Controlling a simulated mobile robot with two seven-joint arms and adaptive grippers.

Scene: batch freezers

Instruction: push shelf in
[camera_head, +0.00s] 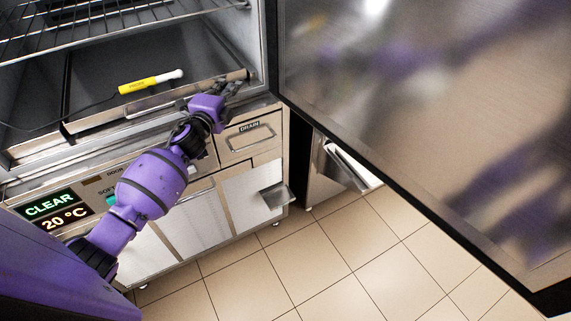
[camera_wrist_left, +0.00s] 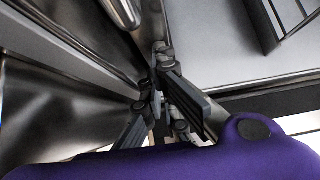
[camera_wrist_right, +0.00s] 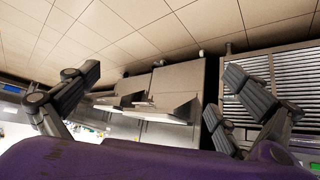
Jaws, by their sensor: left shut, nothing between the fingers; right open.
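A wire shelf (camera_head: 110,22) sits high in the open freezer chamber, at the top left of the head view; its rungs and front edge show. My left gripper (camera_head: 238,82) is shut and empty at the lower right front corner of the chamber, below the wire shelf and close to the metal rail there. I cannot tell if it touches the rail. In the left wrist view its fingers (camera_wrist_left: 163,68) lie between bare metal surfaces. My right gripper (camera_wrist_right: 160,75) is open and empty, seen only in the right wrist view, with floor and cabinets beyond it.
A yellow probe (camera_head: 150,82) with a white tip and dark cable lies low in the chamber. The open freezer door (camera_head: 420,120) fills the right side. Below are a drain drawer (camera_head: 250,136) and a lit panel (camera_head: 52,208). Tiled floor (camera_head: 330,250) is clear.

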